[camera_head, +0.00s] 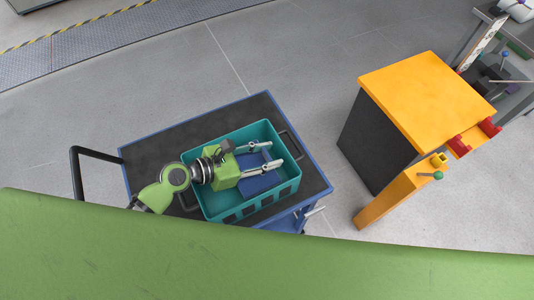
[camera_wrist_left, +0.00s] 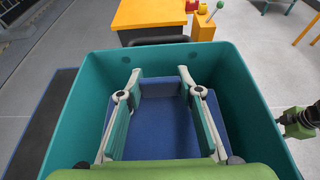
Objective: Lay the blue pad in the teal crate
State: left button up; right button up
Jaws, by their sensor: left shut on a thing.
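The teal crate (camera_head: 222,212) stands on a dark-topped cart, and its walls surround the lower half of the left wrist view (camera_wrist_left: 245,100). The blue pad (camera_head: 262,183) is inside the crate's outline, between the fingers of my left gripper (camera_head: 268,158). In the left wrist view, the blue pad (camera_wrist_left: 155,125) fills the space between the two fingers of my left gripper (camera_wrist_left: 157,92), which is shut on it. I cannot tell whether the pad touches the crate floor. Pale fingertips, likely of my right gripper (camera_head: 315,211), show beside the cart; the rest is hidden.
The cart (camera_head: 145,155) has a blue rim and a bare dark strip left of the crate. A black handle (camera_head: 95,152) sticks out at its left. An orange-topped cabinet (camera_head: 425,90) stands to the right, with clear grey floor between.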

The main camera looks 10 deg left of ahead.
pick_arm(q)
jog(key=shift+f, duration=0.45)
jog(key=o, duration=1.1)
jog(key=shift+r, duration=0.5)
jog(key=b+v, duration=0.1)
jog(key=v, duration=0.9)
jog(key=shift+s+a, duration=0.3)
jog(key=shift+s+a+r+b, duration=0.3)
jog(key=shift+a+r+b, duration=0.05)
jog(key=shift+a+r, duration=0.1)
